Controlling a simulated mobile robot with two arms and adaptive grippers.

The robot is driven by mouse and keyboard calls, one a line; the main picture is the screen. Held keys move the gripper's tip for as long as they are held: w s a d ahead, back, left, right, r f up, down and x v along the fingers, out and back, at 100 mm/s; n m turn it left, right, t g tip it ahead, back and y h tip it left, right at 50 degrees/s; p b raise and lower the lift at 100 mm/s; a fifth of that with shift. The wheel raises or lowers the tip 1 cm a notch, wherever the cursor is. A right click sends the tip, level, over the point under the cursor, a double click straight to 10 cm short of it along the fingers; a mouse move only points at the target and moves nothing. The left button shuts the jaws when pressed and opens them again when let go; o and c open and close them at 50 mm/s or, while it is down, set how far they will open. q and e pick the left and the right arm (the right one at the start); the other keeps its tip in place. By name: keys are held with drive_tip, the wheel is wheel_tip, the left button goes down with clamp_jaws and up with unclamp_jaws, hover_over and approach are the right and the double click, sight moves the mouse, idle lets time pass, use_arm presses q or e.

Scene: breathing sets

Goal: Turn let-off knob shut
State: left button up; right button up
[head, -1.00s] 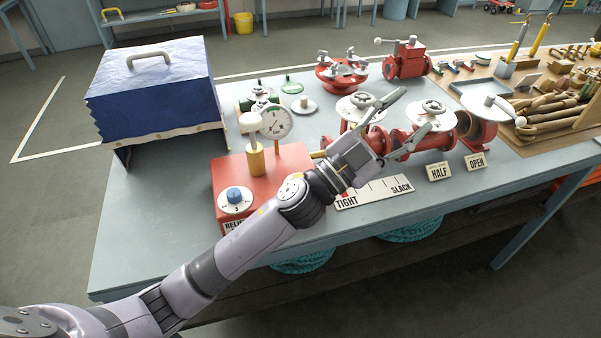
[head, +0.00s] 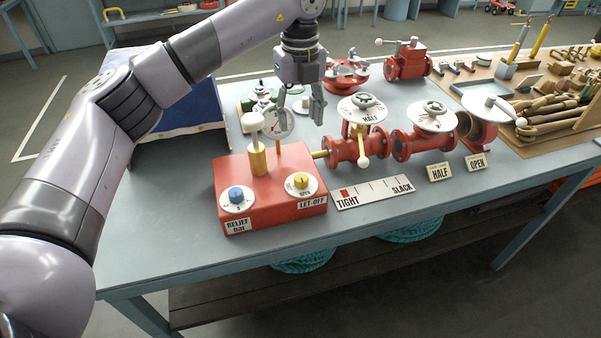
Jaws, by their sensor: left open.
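The yellow let-off knob (head: 301,181) sits on a white dial at the front right of the red pump box (head: 270,214), above the LET-OFF label (head: 312,202). Its pointer setting is too small to read. The blue relief knob (head: 236,195) is on the same box, to its left. My left gripper (head: 299,117) is open and empty, pointing down above and behind the let-off knob, apart from it. It partly covers the round gauge (head: 278,123). My right gripper is not in view.
A brass plunger with a white cap (head: 256,138) rises from the box. Red valves with white handwheels (head: 362,108) stand to the right. A TIGHT–SLACK strip (head: 373,192) lies in front of them. A blue cover (head: 190,115) stands at left, partly behind my arm.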

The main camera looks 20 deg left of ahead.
sight(301, 177)
use_arm(q)
wheel_tip(301, 177, down, 16)
drive_tip(key=p, duration=0.6)
drive_tip(key=shift+d+r, duration=0.15)
drive_tip(key=shift+f, duration=0.75)
drive_tip(key=shift+c, duration=0.4)
drive_tip(key=c, duration=1.1)
